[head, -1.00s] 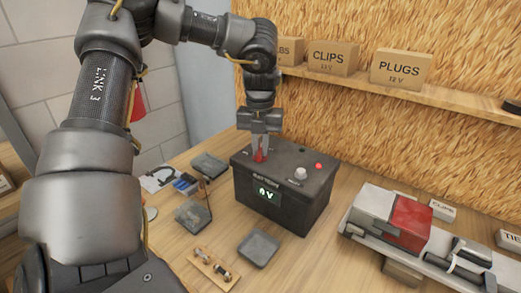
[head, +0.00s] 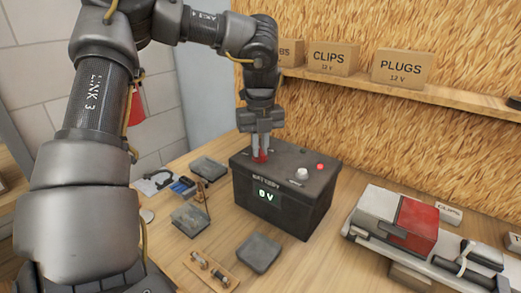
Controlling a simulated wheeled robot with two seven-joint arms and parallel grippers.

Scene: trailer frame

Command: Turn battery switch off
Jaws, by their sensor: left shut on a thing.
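The black battery box (head: 290,205) stands on the wooden bench in the middle of the head view. Its green display (head: 267,195) reads 0 V. A red switch handle (head: 262,158) sits on the left of its top. My left gripper (head: 261,151) points down from above and is shut on the red switch, partly hiding it. A white knob (head: 301,174) and a small red light (head: 320,167) are on the right of the box top. My right gripper is not in view.
Grey trays (head: 259,252) and a wooden block with metal parts (head: 211,269) lie left and front of the box. A red and white unit on a rail (head: 412,224) lies to the right. A shelf with cardboard boxes (head: 403,67) runs along the back wall.

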